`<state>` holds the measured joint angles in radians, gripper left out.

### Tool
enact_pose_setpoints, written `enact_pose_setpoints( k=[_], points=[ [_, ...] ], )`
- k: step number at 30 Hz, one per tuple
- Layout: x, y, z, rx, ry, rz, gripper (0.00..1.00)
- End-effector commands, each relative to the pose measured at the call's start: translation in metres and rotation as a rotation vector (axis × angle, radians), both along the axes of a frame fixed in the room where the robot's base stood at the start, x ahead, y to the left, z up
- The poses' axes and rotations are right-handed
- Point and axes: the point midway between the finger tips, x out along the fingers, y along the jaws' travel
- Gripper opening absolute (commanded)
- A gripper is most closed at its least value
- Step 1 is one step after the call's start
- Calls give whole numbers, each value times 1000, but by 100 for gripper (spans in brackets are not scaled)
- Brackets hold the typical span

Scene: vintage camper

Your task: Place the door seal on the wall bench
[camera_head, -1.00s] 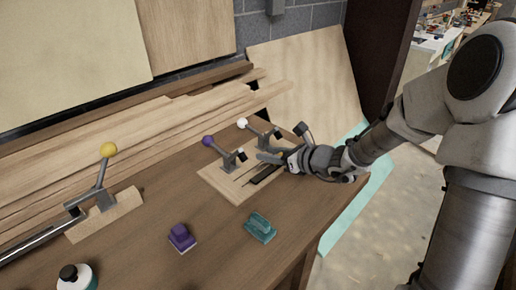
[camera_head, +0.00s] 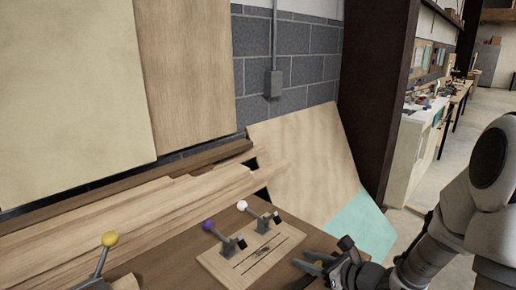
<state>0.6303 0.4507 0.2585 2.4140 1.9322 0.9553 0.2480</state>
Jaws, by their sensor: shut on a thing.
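My gripper (camera_head: 312,262) is at the lower right of the view, just off the right side of a wooden board with slots (camera_head: 228,268). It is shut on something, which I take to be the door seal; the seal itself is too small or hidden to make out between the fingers. A long white-topped bench (camera_head: 412,136) with small items on it runs along the wall at the far right, well beyond my gripper. It appears to be the wall bench.
The board carries toggle clamps with a purple knob (camera_head: 208,226) and a white knob (camera_head: 242,205). A yellow-knobbed clamp (camera_head: 109,239) stands at lower left. Long planks (camera_head: 150,215) lie behind. A leaning plywood sheet (camera_head: 305,155) and dark post (camera_head: 375,95) stand before the far bench.

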Motion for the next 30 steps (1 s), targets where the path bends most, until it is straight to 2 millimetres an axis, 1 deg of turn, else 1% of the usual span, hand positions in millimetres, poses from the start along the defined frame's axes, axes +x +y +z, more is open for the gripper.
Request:
enact_pose_setpoints(
  k=[1, 9, 17, 25, 30],
  points=[
    [2, 1, 6, 4, 7, -25, 0],
    [7, -6, -11, 2, 5, -150, 0],
    [8, -9, -18, -3, 0, -175, 0],
    [8, -9, -17, -1, -2, -176, 0],
    [8, -9, -9, 0, -1, -175, 0]
  ],
)
